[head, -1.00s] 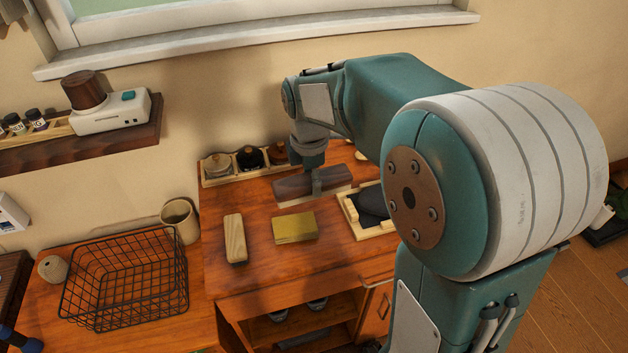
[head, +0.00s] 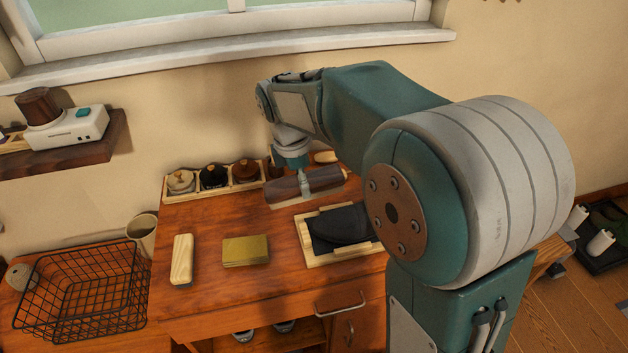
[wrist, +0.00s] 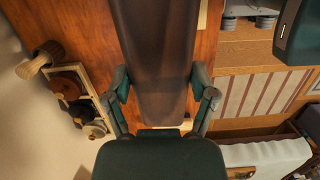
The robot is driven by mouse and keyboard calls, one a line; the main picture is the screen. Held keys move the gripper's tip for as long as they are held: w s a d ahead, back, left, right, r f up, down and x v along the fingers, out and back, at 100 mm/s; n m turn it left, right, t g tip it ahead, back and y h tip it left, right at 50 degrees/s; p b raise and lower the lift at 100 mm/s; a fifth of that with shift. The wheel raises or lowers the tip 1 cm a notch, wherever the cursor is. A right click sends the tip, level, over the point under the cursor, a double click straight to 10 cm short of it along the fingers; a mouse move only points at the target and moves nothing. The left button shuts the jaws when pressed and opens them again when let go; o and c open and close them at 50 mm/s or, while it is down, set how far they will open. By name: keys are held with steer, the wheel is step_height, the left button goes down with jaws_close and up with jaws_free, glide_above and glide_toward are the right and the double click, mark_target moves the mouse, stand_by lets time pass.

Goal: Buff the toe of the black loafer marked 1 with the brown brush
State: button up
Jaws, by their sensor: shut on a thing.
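My gripper (head: 304,182) is shut on the brown brush (head: 320,181), gripping it around the middle. In the wrist view the brush (wrist: 155,45) fills the space between the two fingers. The black loafer (head: 342,228) lies in a pale wooden tray (head: 318,259) on the bench, just in front of the brush; its right end is hidden by my arm. No number mark is readable on it.
A wire basket (head: 85,290) and a beige cup (head: 142,232) are at the left. The bench between rack and blocks is clear.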

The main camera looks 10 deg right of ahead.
steer(key=shift+d+f, duration=0.5)
steer(key=shift+f, duration=0.3)
steer(key=shift+d+f, duration=0.5)
steer(key=shift+f, duration=0.25)
steer(key=shift+d+f, duration=0.15)
steer(key=shift+f, duration=0.65)
steer(key=shift+f, duration=0.1)
steer(key=shift+d+f, duration=0.25)
steer(key=shift+f, duration=0.65)
steer(key=shift+d+f, duration=0.25)
steer(key=shift+f, duration=0.6)
steer(key=shift+f, duration=0.15)
